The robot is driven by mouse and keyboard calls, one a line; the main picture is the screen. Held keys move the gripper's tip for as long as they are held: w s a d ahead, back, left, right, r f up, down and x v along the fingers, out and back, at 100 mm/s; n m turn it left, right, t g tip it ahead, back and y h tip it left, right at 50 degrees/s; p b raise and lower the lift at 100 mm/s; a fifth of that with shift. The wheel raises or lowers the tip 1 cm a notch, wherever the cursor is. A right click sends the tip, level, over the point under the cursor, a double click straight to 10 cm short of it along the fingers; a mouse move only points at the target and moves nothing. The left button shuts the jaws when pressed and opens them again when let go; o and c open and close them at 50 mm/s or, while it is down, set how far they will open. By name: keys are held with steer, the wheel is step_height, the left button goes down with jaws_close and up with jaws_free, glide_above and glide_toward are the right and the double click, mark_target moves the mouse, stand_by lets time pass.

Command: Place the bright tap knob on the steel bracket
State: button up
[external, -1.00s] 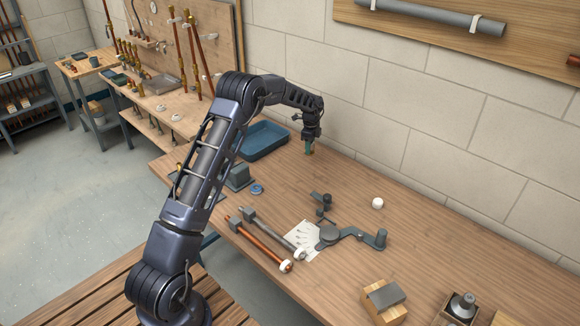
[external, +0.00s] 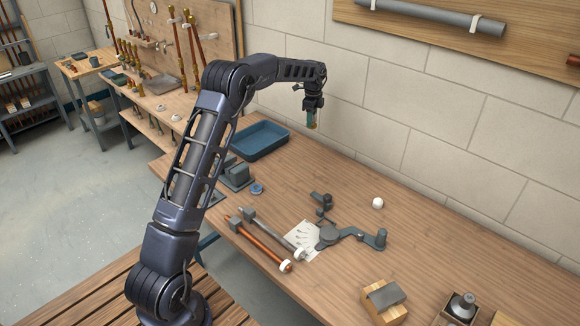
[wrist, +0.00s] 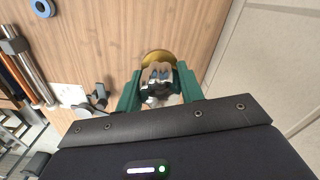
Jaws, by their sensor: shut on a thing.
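My gripper (external: 312,122) is up above the table near the wall, pointing down. In the wrist view its green fingers (wrist: 159,78) are shut on a shiny piece with a brass-coloured rim, which looks like the bright tap knob (wrist: 157,56). The fingers hide part of it. A dark grey metal piece with a round disc and jointed arms (external: 352,233), perhaps the steel bracket, lies on the table to the right and nearer the camera. I cannot tell for certain which grey part is the bracket. My gripper is well apart from it.
A blue tray (external: 260,141) lies left of my gripper. A blue ring (external: 257,189), a copper pipe (external: 262,246), a grey pipe and white paper lie nearer. A white ball (external: 377,203) and wooden blocks are at the right. The table below my gripper is clear.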

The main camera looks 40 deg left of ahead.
steer(key=s+d+r+m, duration=0.2)
steer(key=d, duration=0.9)
steer(key=s+d+r+m, duration=0.2)
steer(key=d+m, duration=0.1)
steer(key=d, duration=0.8)
step_height(320, 180, up, 6)
steer(key=m, duration=1.4)
glide_above(387, 295)
step_height(387, 295, down, 20)
steer(key=shift+f, duration=0.1)
steer(key=o, duration=0.6)
steer(key=shift+f, duration=0.1)
steer(key=o, duration=0.4)
